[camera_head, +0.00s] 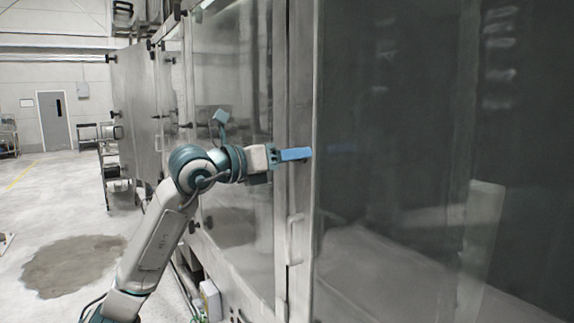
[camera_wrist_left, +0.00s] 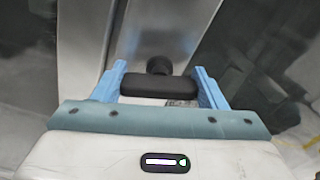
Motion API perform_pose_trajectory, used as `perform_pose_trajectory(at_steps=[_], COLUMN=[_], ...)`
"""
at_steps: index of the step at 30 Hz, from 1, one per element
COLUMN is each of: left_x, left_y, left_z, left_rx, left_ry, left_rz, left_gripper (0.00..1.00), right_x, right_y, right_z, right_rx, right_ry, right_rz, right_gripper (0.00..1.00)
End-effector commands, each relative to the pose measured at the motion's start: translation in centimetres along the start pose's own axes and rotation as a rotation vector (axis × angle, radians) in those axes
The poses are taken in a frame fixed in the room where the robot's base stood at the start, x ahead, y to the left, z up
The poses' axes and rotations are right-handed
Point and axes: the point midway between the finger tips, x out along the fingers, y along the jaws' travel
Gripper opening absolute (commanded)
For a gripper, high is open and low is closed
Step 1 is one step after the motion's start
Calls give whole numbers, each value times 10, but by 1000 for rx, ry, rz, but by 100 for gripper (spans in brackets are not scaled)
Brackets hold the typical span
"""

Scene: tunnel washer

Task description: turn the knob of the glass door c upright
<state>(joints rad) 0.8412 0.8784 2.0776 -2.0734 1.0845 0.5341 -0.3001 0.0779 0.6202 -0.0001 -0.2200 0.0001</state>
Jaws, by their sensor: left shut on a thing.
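A black knob (camera_wrist_left: 160,86) with a bar-shaped grip and a round stem shows in the left wrist view, on a grey metal door frame. The bar spans the space between the two blue fingers of my left gripper (camera_wrist_left: 160,90), which is shut on its ends. In the head view my left gripper (camera_head: 308,154) reaches the metal post between two glass panels, and its blue finger hides most of the knob. The glass door (camera_head: 415,130) fills the right of the head view; no letter on it is readable. My right gripper is not in view.
A pale pull handle (camera_head: 295,239) sits on the frame below my left gripper. Another glass panel (camera_head: 232,75) stands left of the post. Further left, a metal door (camera_head: 135,110) stands open. The floor at left is open, with a dark stain (camera_head: 75,265).

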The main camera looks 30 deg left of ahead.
Motion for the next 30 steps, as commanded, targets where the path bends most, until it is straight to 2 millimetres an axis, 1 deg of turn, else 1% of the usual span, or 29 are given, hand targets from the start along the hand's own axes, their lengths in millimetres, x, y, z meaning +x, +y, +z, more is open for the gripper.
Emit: perform_pose_trajectory(at_steps=[1, 9, 30], left_x=[0, 0, 0], left_y=[1, 2, 4], left_z=[-2, -2, -3], left_rx=[-42, -300, -955], left_ry=[-4, -3, -3], left_rz=[-1, -1, -2], left_gripper=[43, 43, 43], right_x=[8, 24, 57], right_y=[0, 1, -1], right_z=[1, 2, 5], right_rx=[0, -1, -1], right_ry=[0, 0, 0], right_rz=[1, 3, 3], right_gripper=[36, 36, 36])
